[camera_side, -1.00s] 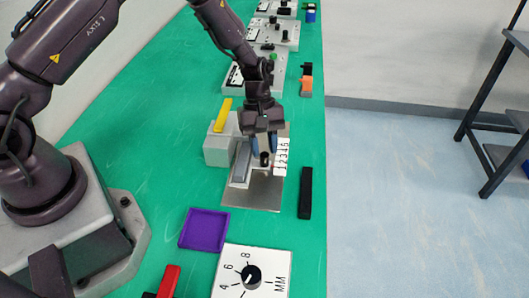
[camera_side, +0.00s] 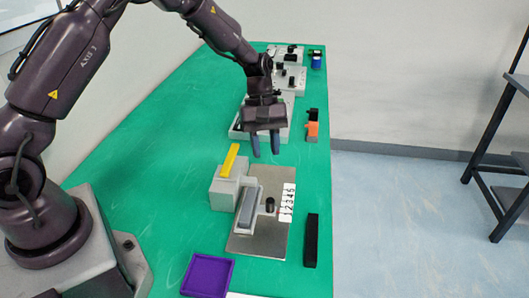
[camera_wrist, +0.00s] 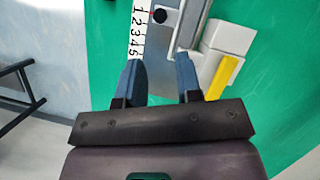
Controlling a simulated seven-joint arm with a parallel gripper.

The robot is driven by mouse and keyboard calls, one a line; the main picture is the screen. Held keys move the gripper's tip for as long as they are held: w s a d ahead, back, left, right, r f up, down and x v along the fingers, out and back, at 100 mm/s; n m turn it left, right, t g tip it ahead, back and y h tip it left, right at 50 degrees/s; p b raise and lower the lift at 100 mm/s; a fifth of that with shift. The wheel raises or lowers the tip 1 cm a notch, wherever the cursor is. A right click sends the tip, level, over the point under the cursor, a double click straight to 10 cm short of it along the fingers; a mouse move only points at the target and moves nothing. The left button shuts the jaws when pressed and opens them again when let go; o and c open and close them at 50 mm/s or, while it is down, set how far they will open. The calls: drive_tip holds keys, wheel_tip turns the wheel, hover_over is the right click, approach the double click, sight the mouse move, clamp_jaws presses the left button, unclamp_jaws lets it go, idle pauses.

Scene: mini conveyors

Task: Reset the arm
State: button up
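My gripper (camera_side: 265,146) is raised above the green table in the side view, beyond the metal plate (camera_side: 245,245) with the numbered scale (camera_side: 287,202). Its two blue fingers are apart with nothing between them. In the wrist view the open gripper (camera_wrist: 156,75) points toward the plate, with the white scale (camera_wrist: 137,38) and a black knob (camera_wrist: 160,16) ahead of the fingertips. The knob also shows in the side view (camera_side: 270,205), standing on the plate beside a grey bar (camera_side: 247,207).
A grey block with a yellow bar (camera_side: 230,160) stands left of the plate. A black bar (camera_side: 311,240) lies to its right, a purple tray (camera_side: 207,275) in front. Orange and black pieces (camera_side: 312,129) and several panels (camera_side: 289,77) are farther back. A dark shelf (camera_side: 500,150) stands off the table.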

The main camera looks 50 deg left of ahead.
drive_tip(key=s+r+m+t+y, duration=0.4)
drive_tip(key=s+r+m+t, duration=0.3)
drive_tip(key=s+r+m, duration=0.6)
drive_tip(key=s+r, duration=0.8)
drive_tip(key=s, duration=0.2)
drive_tip(key=shift+d, duration=0.35)
drive_tip(key=shift+r, duration=0.1)
drive_tip(key=shift+c, duration=0.2)
